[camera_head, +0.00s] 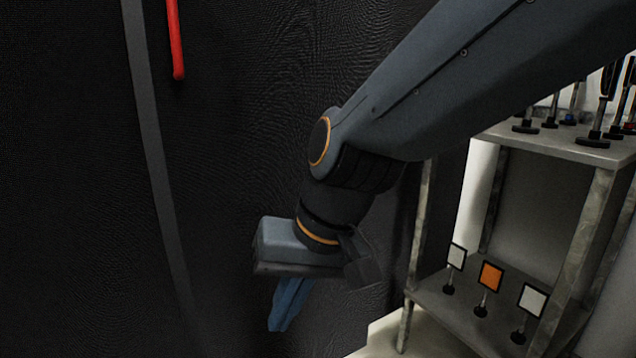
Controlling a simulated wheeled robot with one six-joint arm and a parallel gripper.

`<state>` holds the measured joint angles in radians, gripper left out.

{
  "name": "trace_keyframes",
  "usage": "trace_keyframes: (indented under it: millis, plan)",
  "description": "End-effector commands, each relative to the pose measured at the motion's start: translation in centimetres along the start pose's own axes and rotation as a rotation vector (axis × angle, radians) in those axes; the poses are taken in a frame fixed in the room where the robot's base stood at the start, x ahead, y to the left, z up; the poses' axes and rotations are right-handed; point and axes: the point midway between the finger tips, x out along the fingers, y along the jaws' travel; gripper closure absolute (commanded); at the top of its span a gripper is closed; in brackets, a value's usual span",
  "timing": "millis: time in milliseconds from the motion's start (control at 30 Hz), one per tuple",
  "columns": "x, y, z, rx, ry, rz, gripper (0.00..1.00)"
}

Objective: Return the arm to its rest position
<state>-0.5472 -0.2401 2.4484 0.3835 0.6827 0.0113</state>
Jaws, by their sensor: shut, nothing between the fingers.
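My arm (450,75) reaches in from the upper right and bends downward at its wrist joint (322,140). My gripper (278,318) hangs below the wrist, with its blue fingers pointing down and slightly left. The fingers are together and nothing shows between them. The gripper is in front of a dark textured surface and appears to touch nothing.
A metal shelf unit (560,148) stands at the right. Several dark-handled tools on stands (593,137) are on its top. Its lower shelf holds a white, an orange (490,276) and another white square on stands. A red rod (175,40) hangs at upper left.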

Motion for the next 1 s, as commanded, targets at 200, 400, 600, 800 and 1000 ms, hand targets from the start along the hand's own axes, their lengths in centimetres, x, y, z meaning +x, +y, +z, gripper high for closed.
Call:
trace_keyframes:
  millis: [200, 400, 600, 800, 1000]
  plan:
    - [2.1, 1.6, 5.9, -0.167, -0.126, 0.094, 1.0]
    - [1.9, 3.0, 8.6, -0.244, -0.187, 0.152, 1.0]
    - [0.1, 3.5, 8.0, -0.21, -0.182, 0.165, 1.0]
    - [-2.2, 4.1, 7.5, -0.169, -0.176, 0.181, 1.0]
    - [-6.1, 5.3, 6.8, -0.105, -0.171, 0.207, 1.0]
